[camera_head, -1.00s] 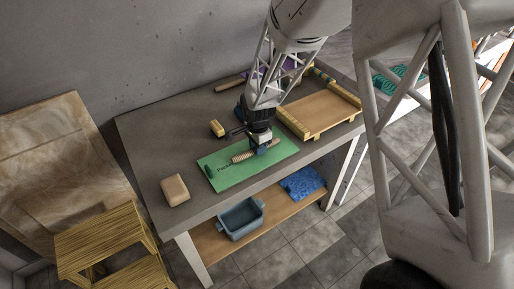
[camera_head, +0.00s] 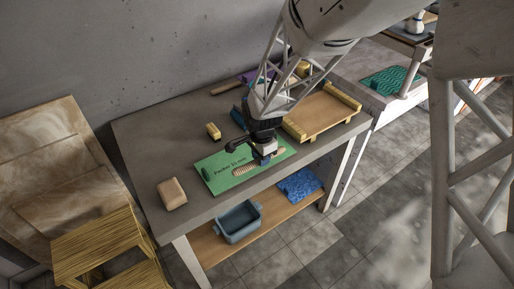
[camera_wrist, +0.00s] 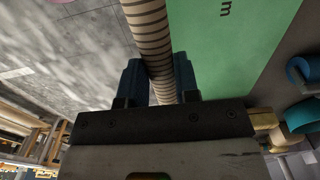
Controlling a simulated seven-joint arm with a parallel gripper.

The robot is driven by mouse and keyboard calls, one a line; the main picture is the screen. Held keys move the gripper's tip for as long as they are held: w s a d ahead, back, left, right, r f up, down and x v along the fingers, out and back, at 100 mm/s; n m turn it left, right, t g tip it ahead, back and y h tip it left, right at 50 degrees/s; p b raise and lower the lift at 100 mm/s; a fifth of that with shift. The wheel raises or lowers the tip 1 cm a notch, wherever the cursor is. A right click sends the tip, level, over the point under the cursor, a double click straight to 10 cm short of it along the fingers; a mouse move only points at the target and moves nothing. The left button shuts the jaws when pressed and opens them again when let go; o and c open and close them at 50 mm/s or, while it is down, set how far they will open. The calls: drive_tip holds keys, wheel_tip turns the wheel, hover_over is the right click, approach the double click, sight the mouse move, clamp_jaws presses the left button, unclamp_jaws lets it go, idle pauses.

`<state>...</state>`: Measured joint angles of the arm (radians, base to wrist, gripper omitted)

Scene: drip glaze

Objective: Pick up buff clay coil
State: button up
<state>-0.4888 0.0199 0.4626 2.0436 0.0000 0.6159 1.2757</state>
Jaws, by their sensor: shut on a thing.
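The buff clay coil (camera_head: 245,170) is a ribbed, light tan rod. In the head view it shows over the front part of the green mat (camera_head: 213,182), which carries printed lettering. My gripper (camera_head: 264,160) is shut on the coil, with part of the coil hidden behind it. In the wrist view the coil (camera_wrist: 148,35) runs between the two dark blue fingers of my gripper (camera_wrist: 158,78), with floor to its left and the mat to its right. Its height above the mat is hard to judge.
A tan block (camera_head: 172,194) stands at the table's front left. A small yellow-topped tool (camera_head: 213,131) lies behind the mat. A wooden board with yellow rails (camera_head: 322,112) lies to the right. A grey-blue tub (camera_head: 239,222) and blue cloth (camera_head: 300,185) sit on the lower shelf.

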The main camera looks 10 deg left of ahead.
drive_tip(key=s+d, duration=0.3)
drive_tip(key=s, duration=0.4)
drive_tip(key=shift+d+r, duration=0.3)
drive_tip(key=shift+r, duration=0.1)
idle(0.4)
